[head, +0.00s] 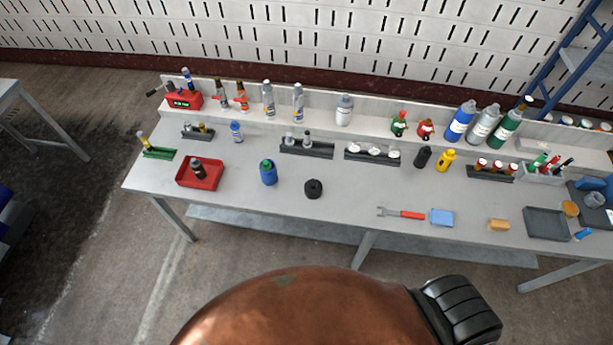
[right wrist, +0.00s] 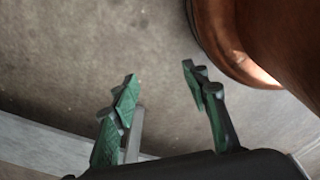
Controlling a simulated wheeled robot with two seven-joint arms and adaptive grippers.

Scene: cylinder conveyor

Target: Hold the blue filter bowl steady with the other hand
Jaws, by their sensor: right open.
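The blue filter bowl (head: 268,173) stands upright on the grey workbench in the head view, left of the middle, with a green part at its top. Neither gripper is near it in the head view. My right gripper (right wrist: 158,85) shows in the right wrist view with its green-padded fingers spread apart and nothing between them. It is over the bare floor by a grey bench edge. My left gripper is in neither view.
A red tray (head: 200,172) holding a dark cylinder is left of the bowl. A black round cap (head: 313,189) sits to its right. Dark racks (head: 306,149) stand behind. A red-handled wrench (head: 401,213) and blue sponge (head: 442,217) lie further right. The bench front before the bowl is clear.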

